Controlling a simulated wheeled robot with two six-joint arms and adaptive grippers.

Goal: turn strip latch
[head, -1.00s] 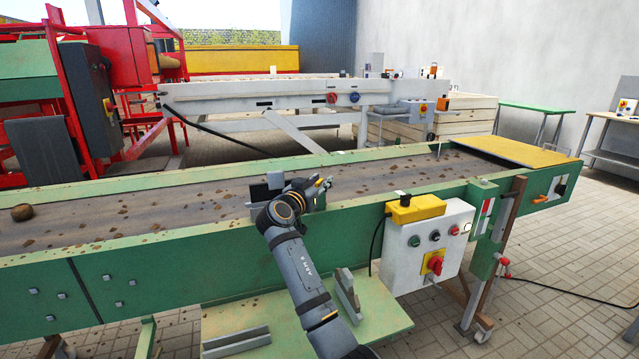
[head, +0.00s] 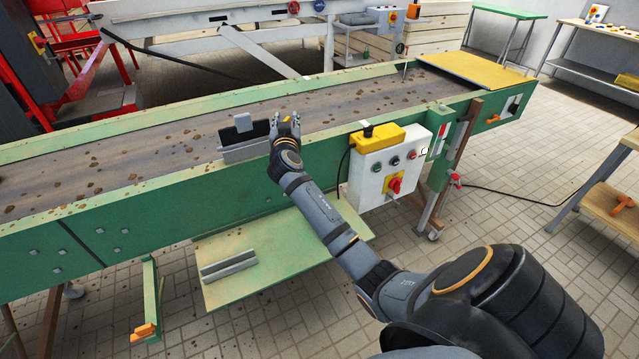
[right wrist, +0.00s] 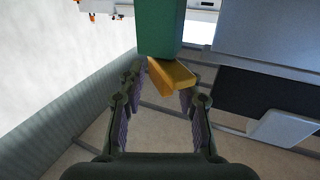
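My right gripper (head: 284,124) is at the near side wall of the green conveyor (head: 130,215), with its fingers pointing up and away. In the right wrist view its two fingers (right wrist: 162,100) are apart. An orange-yellow latch handle (right wrist: 172,76) lies between the fingertips, at the end of a green block (right wrist: 160,25). I cannot tell whether the fingers touch it. The handle is hidden behind the gripper in the head view. A grey upright plate with a dark panel (head: 257,131) stands just left of the gripper. My left gripper is not in view.
A white control box (head: 375,180) with a yellow top and red switch hangs right of my arm. A green shelf (head: 215,292) below the belt holds a grey bracket (head: 228,266). A wooden table (head: 610,190) stands at the right. The floor between is open.

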